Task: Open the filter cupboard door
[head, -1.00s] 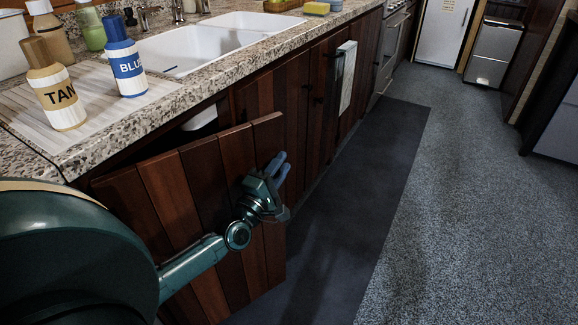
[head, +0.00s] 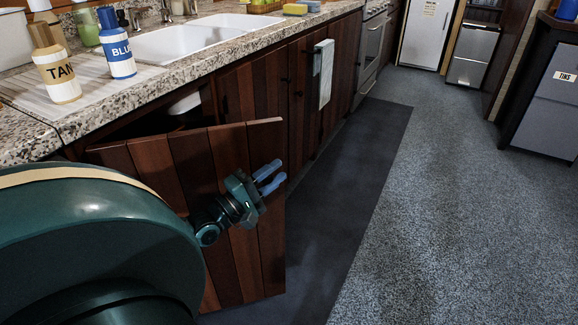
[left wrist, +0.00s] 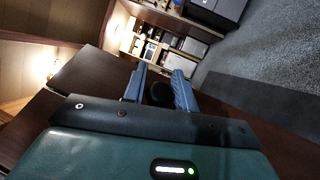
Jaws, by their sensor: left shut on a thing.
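The cupboard door (head: 222,160), made of dark reddish-brown planks, stands ajar below the counter in the head view. A dark gap shows between its top edge and the cabinet. My left gripper (head: 269,178) is at the outer face of the door, near its free right edge. In the left wrist view, its blue fingers (left wrist: 159,75) are on either side of a dark round knob (left wrist: 160,94), and they are shut on it. The knob is hidden in the head view. My right gripper is in neither view.
The speckled counter (head: 105,117) above holds a TAN bottle (head: 58,75), a BLUE bottle (head: 118,52) and a white sink (head: 165,47). A towel (head: 326,72) hangs further along the cabinets. The dark mat (head: 345,170) and grey carpet (head: 440,190) are clear.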

